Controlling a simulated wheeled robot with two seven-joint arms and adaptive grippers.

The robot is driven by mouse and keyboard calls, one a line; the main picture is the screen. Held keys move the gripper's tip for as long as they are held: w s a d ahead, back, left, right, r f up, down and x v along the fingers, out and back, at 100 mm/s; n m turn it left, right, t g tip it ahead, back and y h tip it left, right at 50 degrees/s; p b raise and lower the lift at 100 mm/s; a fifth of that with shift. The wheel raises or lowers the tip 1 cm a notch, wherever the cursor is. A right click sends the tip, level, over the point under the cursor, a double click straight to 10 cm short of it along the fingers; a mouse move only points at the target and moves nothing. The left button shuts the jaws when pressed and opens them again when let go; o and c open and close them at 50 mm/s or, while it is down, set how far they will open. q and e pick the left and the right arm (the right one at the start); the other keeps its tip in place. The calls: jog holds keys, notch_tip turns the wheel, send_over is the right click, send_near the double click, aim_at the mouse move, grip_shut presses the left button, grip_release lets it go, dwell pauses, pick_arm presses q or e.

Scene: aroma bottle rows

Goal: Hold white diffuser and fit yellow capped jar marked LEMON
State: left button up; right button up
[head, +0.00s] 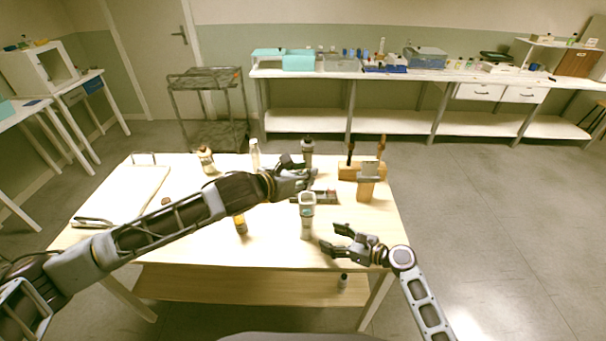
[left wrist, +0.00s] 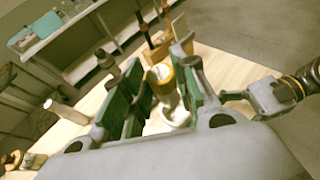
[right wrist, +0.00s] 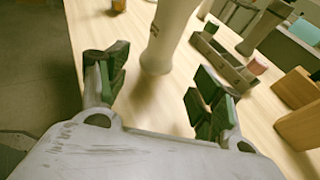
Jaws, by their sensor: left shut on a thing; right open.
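The white diffuser (head: 306,225) stands upright near the table's front; it also shows in the right wrist view (right wrist: 165,40). My left gripper (head: 308,178) is just above and behind its open top. In the left wrist view my left gripper (left wrist: 160,92) is shut on a yellow capped jar (left wrist: 160,74), with the diffuser's white rim (left wrist: 178,120) close by. Whether jar and rim touch is unclear, and no label is readable. My right gripper (head: 342,241) is open and empty, low to the diffuser's right. In its wrist view the diffuser is beyond the gap between its fingers (right wrist: 158,88).
An amber jar (head: 240,223) stands left of the diffuser. A dark tray (head: 325,197) lies behind it, and a wooden block (head: 348,173) holds tools at back right. Bottles (head: 206,160) (head: 255,153) (head: 308,150) stand along the back. The front right tabletop is fairly clear.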

jog(key=shift+x, duration=4.9)
jog(key=c, duration=0.5)
pick_arm(q)
send_over(303, 208)
jog(key=shift+w+f, duration=0.15)
jog(key=shift+f, duration=1.5)
jog(key=shift+w+f, duration=0.15)
jog(key=shift+f, duration=1.45)
jog(key=o, duration=0.9)
